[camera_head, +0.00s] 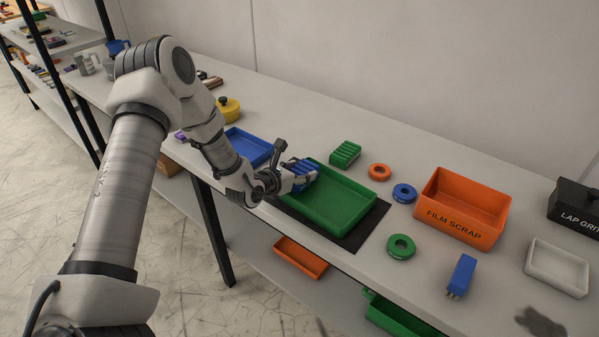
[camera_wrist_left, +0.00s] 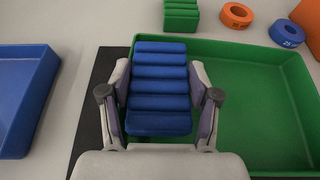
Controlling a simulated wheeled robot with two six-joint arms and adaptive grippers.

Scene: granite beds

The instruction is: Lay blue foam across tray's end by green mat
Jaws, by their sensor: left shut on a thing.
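The blue ribbed foam (camera_head: 303,167) is held in my left gripper (camera_head: 298,179), at the left end of the green tray (camera_head: 349,214). In the left wrist view the foam (camera_wrist_left: 160,76) lies between the two fingers of the gripper (camera_wrist_left: 160,92), ribs facing up. It overlaps the tray's left end in that view; the tray (camera_wrist_left: 245,115) extends to the right. I cannot tell whether the foam touches the tray. The tray stands on a dark mat (camera_head: 375,226); I see no green mat. My right gripper is out of view.
A green ribbed block (camera_head: 345,154) stands behind the tray. A blue tray (camera_head: 250,147) lies to the left. Orange (camera_head: 380,172), blue (camera_head: 404,193) and green (camera_head: 400,246) rings lie to the right, before an orange FILM SCRAP bin (camera_head: 461,220).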

